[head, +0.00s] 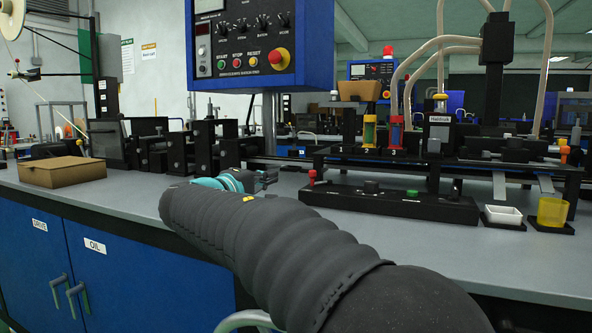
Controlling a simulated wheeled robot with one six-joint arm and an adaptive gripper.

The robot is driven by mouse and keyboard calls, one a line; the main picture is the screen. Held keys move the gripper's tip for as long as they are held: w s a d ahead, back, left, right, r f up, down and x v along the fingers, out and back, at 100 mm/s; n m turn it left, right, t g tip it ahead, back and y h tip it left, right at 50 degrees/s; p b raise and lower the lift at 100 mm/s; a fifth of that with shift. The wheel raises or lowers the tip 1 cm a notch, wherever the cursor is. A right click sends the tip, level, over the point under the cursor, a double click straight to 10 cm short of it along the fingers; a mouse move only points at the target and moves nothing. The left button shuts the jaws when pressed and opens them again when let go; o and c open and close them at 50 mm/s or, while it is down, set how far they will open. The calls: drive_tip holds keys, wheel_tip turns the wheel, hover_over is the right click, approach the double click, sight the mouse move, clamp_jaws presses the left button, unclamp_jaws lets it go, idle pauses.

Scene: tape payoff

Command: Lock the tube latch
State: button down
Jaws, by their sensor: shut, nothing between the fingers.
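My arm reaches across the bench in the head view. My gripper (268,177) is at its far end, small and partly hidden behind the arm's teal wrist. It is shut and empty, above the grey bench top, left of a low black block (395,203). This block has a red-topped lever (312,178) at its left end, a dark knob and a green knob. Behind it, a black rack holds a yellow-and-green tube (369,131) and a red tube (395,133), both upright. I cannot tell which part is the tube latch or how it is set.
A blue control panel (240,45) hangs above the bench. Black fixtures (200,145) stand behind my gripper, and a cardboard box (62,171) is at the left. A white dish (502,214) and a yellow cup (552,211) stand at the right. The bench's front strip is clear at left.

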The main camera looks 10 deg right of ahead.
drive_tip(key=shift+a, duration=0.15)
drive_tip(key=p+x, duration=0.1)
drive_tip(key=x, duration=0.8)
drive_tip(key=shift+w+d, duration=0.2)
drive_tip(key=shift+d, duration=0.35)
drive_tip(key=shift+s+d+f+b, duration=0.1)
drive_tip(key=shift+s+d, duration=0.15)
drive_tip(key=shift+s, duration=0.3)
drive_tip(key=shift+s+d+r+b, duration=0.1)
drive_tip(key=shift+s+d, duration=0.2)
drive_tip(key=shift+s, duration=0.2)
drive_tip(key=shift+s+d+f+b, duration=0.1)
drive_tip(key=shift+s+d, duration=0.15)
drive_tip(key=shift+s, duration=0.3)
drive_tip(key=shift+a, duration=0.1)
